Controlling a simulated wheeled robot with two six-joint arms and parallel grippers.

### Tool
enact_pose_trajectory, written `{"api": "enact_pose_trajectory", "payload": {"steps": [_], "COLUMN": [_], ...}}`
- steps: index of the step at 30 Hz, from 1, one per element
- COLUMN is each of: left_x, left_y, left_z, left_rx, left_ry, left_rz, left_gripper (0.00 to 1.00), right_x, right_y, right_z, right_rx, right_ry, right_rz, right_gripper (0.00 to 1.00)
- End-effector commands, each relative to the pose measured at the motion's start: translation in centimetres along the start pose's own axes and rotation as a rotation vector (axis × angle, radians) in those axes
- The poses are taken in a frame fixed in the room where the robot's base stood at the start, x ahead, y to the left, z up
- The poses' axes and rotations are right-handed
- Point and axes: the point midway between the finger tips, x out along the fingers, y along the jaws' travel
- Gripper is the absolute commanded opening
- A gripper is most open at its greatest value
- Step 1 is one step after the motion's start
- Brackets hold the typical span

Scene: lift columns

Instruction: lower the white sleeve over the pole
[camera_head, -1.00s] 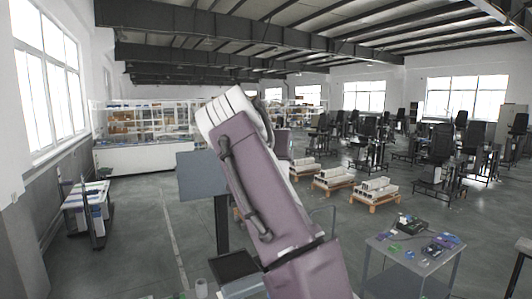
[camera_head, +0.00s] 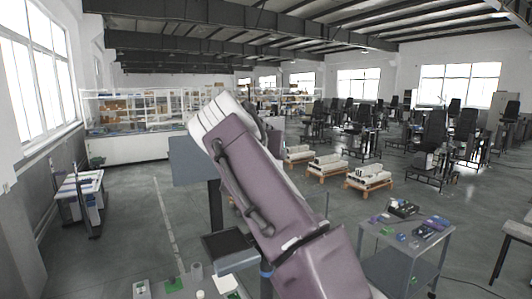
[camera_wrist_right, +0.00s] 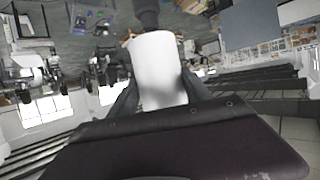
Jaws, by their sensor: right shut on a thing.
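The white sleeve (camera_wrist_right: 160,60) fills the middle of the right wrist view, between the two dark fingers of my right gripper (camera_wrist_right: 162,92). The gripper is shut on it. A dark upright shaft (camera_wrist_right: 146,12), possibly the pole, shows just past the sleeve's far end; I cannot tell whether it is inside the sleeve or beyond it. My left gripper is not in view.
A grey panel (camera_head: 190,161) on a dark stand rises left of my arm. A black-screened device (camera_head: 228,246) and small green parts (camera_head: 173,285) lie at the bottom. A metal table (camera_head: 436,244) with parts stands at right. Open floor lies at left.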

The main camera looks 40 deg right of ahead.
Motion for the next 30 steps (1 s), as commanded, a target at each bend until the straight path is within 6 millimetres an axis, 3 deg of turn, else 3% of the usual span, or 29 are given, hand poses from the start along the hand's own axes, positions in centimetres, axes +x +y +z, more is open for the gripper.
{"api": "enact_pose_trajectory", "payload": {"steps": [30], "left_x": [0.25], "left_y": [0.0], "left_z": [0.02], "left_rx": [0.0], "left_ry": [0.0], "left_rz": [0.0], "left_gripper": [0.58], "right_x": [-0.35], "right_y": [0.09], "right_z": [0.12], "right_rx": [0.0], "right_ry": [0.001], "right_rz": [0.0], "right_gripper": [0.07]}}
